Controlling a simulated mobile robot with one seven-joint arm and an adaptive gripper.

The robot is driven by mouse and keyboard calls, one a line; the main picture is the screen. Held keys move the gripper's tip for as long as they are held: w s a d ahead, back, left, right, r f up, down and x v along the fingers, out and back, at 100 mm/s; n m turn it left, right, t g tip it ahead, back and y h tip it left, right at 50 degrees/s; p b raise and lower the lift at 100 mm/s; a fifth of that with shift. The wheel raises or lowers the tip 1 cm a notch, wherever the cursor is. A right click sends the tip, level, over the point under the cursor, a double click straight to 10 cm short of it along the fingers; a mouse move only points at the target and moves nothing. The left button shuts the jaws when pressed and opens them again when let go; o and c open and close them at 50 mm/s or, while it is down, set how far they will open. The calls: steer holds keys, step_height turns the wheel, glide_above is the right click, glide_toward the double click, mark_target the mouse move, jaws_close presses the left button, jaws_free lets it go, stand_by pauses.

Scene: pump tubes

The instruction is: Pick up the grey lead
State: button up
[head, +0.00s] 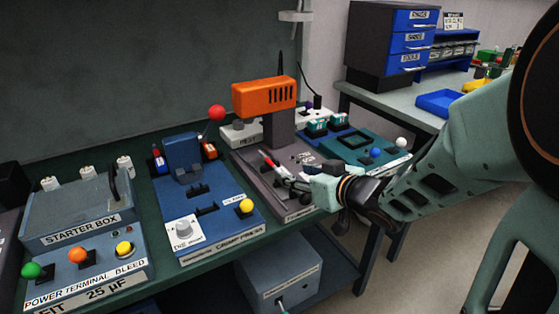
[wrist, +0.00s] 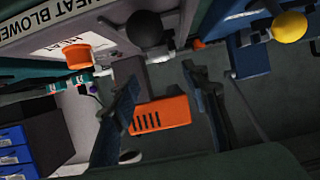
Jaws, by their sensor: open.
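My gripper (head: 284,174) is open over the heat blower station, in front of its orange blower (head: 264,95). In the wrist view the two dark fingers of my gripper (wrist: 162,90) stand wide apart. The orange blower (wrist: 160,114) shows between and beyond them, and I see nothing held. I cannot pick out the grey lead for certain in either view. My gripper and forearm hide part of the blower station's front in the head view.
The blue crimp press (head: 212,222) stands left of the blower station, with a red-knobbed lever. The starter box (head: 80,225) is further left. A teal station (head: 352,142) is to the right. Blue drawers (head: 411,40) stand on the far bench.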

mark_target(281, 170)
steer(key=b+x, duration=0.1)
steer(key=x, duration=0.3)
steer(key=shift+d+f, duration=0.1)
steer(key=shift+d, duration=0.05)
steer(key=b+x, duration=0.2)
steer(key=x, duration=0.3)
steer(key=shift+s+f, duration=0.1)
steer(key=shift+s, duration=0.15)
steer(key=shift+w+a, duration=0.3)
jaws_close()
